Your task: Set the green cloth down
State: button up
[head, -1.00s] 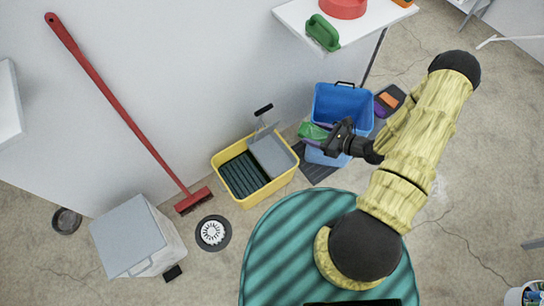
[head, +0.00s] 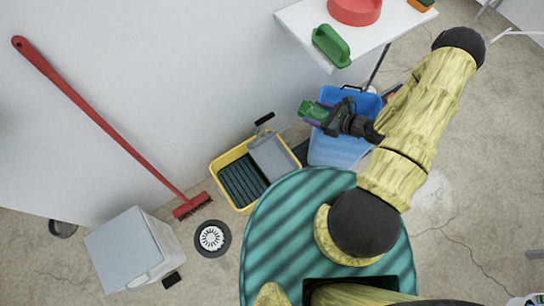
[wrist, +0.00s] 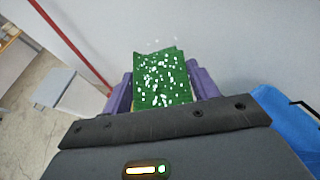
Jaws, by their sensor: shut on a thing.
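The green cloth (head: 313,110) is between the fingers of my gripper (head: 318,113), held up in the air by the left side of the blue bucket. In the wrist view the cloth (wrist: 162,80) is a green piece with white specks, sticking out between two purple fingers of my gripper (wrist: 163,92). The gripper is shut on it. The part of the cloth deep between the fingers is hidden.
The blue bucket (head: 335,152) stands below and right of the gripper. A yellow mop bucket (head: 243,205) is to its left. A red broom (head: 105,122) leans on the wall.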

jog(key=shift+s+d, duration=0.2)
jog(key=shift+s, duration=0.1)
jog(key=shift+f, duration=0.2)
jog(key=w+f+b, duration=0.1)
jog(key=f+b, duration=1.4)
jog(key=w+a+f+b, duration=0.1)
jog(key=f+b, duration=1.3)
jog(key=w+a+f+b, duration=0.1)
jog(key=f+b, duration=1.4)
jog(key=shift+a+f+b, duration=0.15)
jog(key=shift+f+b, duration=0.15)
jog(key=shift+f, duration=0.05)
jog(key=shift+w+r, duration=0.1)
jog(key=shift+r, duration=0.05)
jog(key=f+b+x, duration=0.1)
jog(key=b+x, duration=0.3)
jog(key=x, duration=0.7)
jog(key=shift+b, duration=0.3)
